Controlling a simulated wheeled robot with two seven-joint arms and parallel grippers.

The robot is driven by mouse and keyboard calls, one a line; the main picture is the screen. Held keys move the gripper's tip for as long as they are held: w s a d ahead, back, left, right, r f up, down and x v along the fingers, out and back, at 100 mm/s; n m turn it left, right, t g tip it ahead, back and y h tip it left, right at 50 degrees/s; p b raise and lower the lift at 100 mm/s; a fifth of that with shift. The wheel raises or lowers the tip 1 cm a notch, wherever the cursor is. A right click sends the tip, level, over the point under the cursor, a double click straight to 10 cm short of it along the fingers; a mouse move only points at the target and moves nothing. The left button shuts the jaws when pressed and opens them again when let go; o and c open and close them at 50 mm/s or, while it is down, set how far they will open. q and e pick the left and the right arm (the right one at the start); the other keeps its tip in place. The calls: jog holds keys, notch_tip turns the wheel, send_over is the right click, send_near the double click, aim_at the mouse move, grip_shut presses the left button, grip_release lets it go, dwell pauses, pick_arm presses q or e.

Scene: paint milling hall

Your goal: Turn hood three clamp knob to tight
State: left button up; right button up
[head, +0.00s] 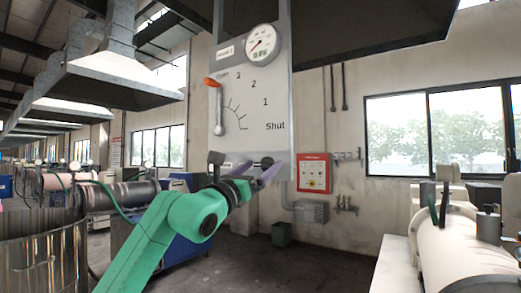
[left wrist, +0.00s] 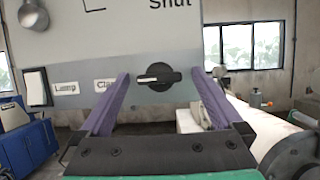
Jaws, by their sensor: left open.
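The clamp knob (left wrist: 157,76) is a black round knob with a raised bar on the lower part of a grey hood panel (head: 256,95). In the left wrist view its bar lies about level, with a white mark towards the left. It also shows as a dark spot in the head view (head: 267,161). My left gripper (left wrist: 160,80) has purple fingers spread wide to the left and right of the knob, without visible contact. The left finger partly covers the "Clamp" label (left wrist: 103,86). In the head view, my left gripper (head: 257,171) is at the panel's lower edge. My right gripper is out of view.
The panel carries a lever (head: 218,110) with an orange end, and a dial gauge (head: 262,44). A rocker switch (left wrist: 36,86) sits by a "Lamp" label (left wrist: 66,88). A red box (head: 314,173) hangs on the wall behind. A pale roller (head: 465,245) stands at the right.

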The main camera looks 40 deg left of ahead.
pick_arm(q)
jog(key=shift+w+a, duration=0.1)
jog(key=shift+w, duration=0.25)
jog(key=shift+s, duration=0.15)
jog(key=c, duration=1.4)
